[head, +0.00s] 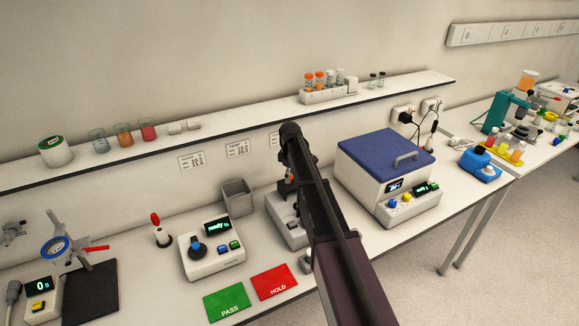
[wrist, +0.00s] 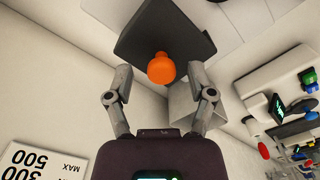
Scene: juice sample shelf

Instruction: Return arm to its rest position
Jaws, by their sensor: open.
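My arm (head: 345,235) reaches up from the bottom of the head view over the bench, its dark joint (head: 290,130) near the shelf edge. It hides most of my gripper there. In the wrist view my gripper (wrist: 160,78) is open, its two grey fingers spread wide apart. An orange rounded piece (wrist: 161,68) shows between the fingertips, in front of a dark grey panel (wrist: 165,28). The fingers do not close on it. I cannot tell what it belongs to or how far off it is.
The wall shelf (head: 230,122) carries a vial rack (head: 325,95) and several beakers. Below are a grey bin (head: 236,197), a white device (head: 210,256), a partly hidden device (head: 283,222) and a blue-lidded machine (head: 387,165). Green (head: 226,301) and red (head: 274,281) mats lie in front.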

